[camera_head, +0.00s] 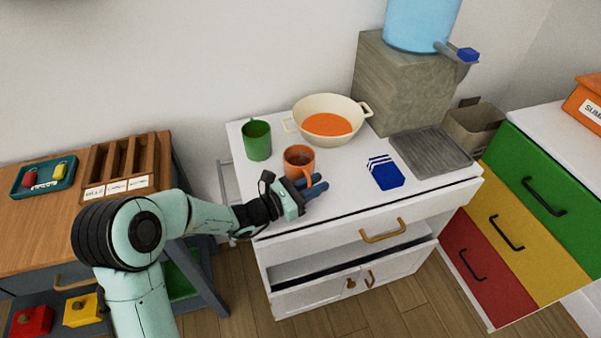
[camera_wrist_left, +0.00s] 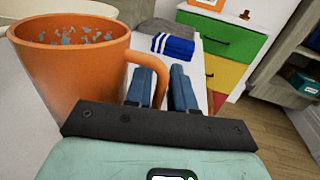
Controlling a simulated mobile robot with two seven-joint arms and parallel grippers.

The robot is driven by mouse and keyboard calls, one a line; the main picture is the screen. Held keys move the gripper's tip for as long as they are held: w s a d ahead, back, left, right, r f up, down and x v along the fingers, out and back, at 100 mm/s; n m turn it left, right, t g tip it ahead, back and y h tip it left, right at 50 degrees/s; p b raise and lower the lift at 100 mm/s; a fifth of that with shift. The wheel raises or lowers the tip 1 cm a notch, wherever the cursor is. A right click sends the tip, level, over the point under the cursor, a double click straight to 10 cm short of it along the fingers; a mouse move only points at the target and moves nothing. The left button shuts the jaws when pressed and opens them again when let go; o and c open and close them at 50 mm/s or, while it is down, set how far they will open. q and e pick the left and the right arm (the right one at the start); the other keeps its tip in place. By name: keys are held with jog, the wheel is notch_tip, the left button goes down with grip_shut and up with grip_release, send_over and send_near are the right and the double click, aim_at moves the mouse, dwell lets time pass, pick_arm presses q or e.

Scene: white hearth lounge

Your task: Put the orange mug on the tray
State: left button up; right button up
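In the left wrist view the mug (camera_wrist_left: 75,75) fills the left side. My left gripper (camera_head: 314,190) is at the handle. The grey ribbed tray (camera_head: 430,152) lies empty at the cabinet's right. My right gripper is not in view.
A green mug (camera_head: 257,141) stands left of the orange mug. A cream pan (camera_head: 329,121) with orange contents is behind it. Blue striped cloth (camera_head: 384,173) lies between mug and tray. A stone block (camera_head: 402,85) under a blue water container (camera_head: 420,22) stands behind the tray.

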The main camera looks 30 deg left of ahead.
pick_arm(q)
jog(key=shift+w, duration=0.15)
grip_shut()
jog(key=shift+r, duration=0.1)
